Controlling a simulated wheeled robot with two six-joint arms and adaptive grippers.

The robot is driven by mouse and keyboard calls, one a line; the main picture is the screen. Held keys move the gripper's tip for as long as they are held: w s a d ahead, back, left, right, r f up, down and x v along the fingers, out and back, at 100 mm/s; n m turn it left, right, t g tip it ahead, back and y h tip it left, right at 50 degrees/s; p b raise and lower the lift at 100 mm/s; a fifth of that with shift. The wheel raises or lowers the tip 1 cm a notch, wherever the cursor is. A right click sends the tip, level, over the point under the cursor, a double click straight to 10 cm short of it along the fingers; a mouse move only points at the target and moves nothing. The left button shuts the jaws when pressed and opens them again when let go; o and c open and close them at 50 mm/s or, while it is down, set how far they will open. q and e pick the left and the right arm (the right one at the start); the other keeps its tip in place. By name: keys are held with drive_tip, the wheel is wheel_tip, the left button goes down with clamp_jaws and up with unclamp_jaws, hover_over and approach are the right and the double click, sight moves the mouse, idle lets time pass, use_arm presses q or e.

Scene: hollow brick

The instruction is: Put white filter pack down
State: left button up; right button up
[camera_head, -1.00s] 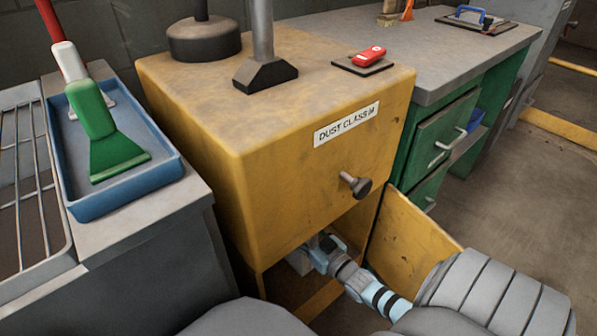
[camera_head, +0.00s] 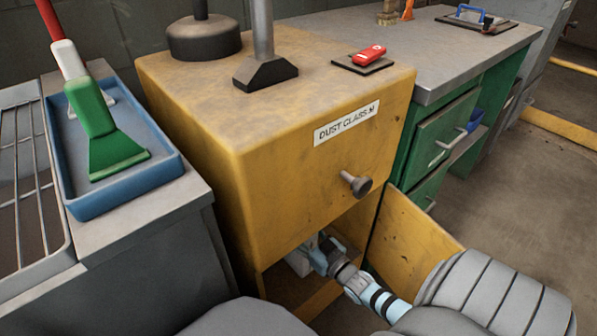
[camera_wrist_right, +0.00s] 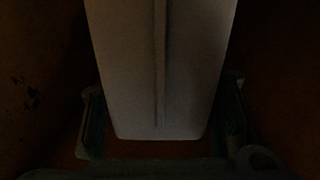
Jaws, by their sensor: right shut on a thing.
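The white filter pack (camera_wrist_right: 160,70) fills the upper middle of the right wrist view, a pale block with a ridge down its middle. My right gripper (camera_wrist_right: 162,122) has a finger on each side of it and is shut on it. In the head view, my right gripper (camera_head: 322,254) reaches into the lower opening of the yellow dust cabinet (camera_head: 290,150). Only a small pale part of the pack (camera_head: 299,263) shows there, left of the gripper. The dark interior hides whether the pack touches the cabinet floor. My left gripper is not in view.
The cabinet's yellow door (camera_head: 405,235) hangs open to the right of my right arm. The cabinet's upper body, with a knob (camera_head: 356,184), is just above the gripper. A blue tray (camera_head: 125,185) with a green scraper (camera_head: 105,135) is at left. A green workbench (camera_head: 440,140) is behind.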

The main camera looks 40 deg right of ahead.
drive_tip(key=o, duration=1.7)
drive_tip(key=shift+f, duration=0.1)
drive_tip(key=s, duration=1.2)
drive_tip(key=shift+a, duration=0.15)
